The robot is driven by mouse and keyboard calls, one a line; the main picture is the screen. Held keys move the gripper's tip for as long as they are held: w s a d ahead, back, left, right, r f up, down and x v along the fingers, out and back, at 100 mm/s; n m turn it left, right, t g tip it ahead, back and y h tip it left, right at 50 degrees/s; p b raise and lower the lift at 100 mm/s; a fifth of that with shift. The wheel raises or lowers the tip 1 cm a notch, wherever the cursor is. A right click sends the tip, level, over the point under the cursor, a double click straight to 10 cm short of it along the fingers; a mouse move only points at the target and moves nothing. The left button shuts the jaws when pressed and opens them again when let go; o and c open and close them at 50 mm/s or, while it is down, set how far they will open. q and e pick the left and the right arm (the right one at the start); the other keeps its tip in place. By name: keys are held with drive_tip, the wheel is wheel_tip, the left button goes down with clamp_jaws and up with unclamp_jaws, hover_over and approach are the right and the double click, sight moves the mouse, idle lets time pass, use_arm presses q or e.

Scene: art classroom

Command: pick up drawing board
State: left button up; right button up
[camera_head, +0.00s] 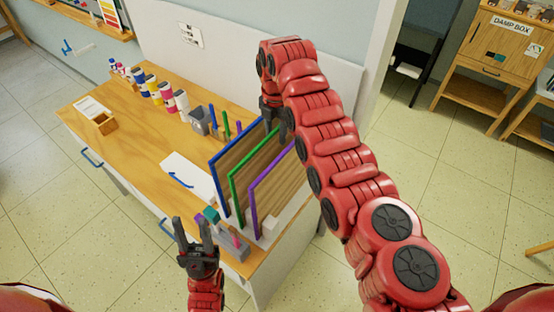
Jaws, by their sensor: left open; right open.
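Drawing boards with brown faces stand upright in a row at the right end of the wooden counter: one blue-edged (221,190), one green-edged (234,197) and one purple-edged (252,212). My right gripper (277,128) is open at the upper back corner of the boards. The arm hides part of that corner, so I cannot tell whether it touches a board. My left gripper (193,230) is open and empty, low in front of the counter's near edge, to the left of the boards' front ends.
Small coloured blocks (212,214) lie near the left gripper. A wooden damp box cabinet (500,50) stands at the back right.

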sight(278, 140)
drive_tip(key=f+p, duration=0.3)
drive_tip(key=shift+w+d, duration=0.1)
drive_tip(key=shift+d, duration=0.15)
drive_tip(key=shift+f, duration=0.95)
clamp_jaws()
idle(0.4)
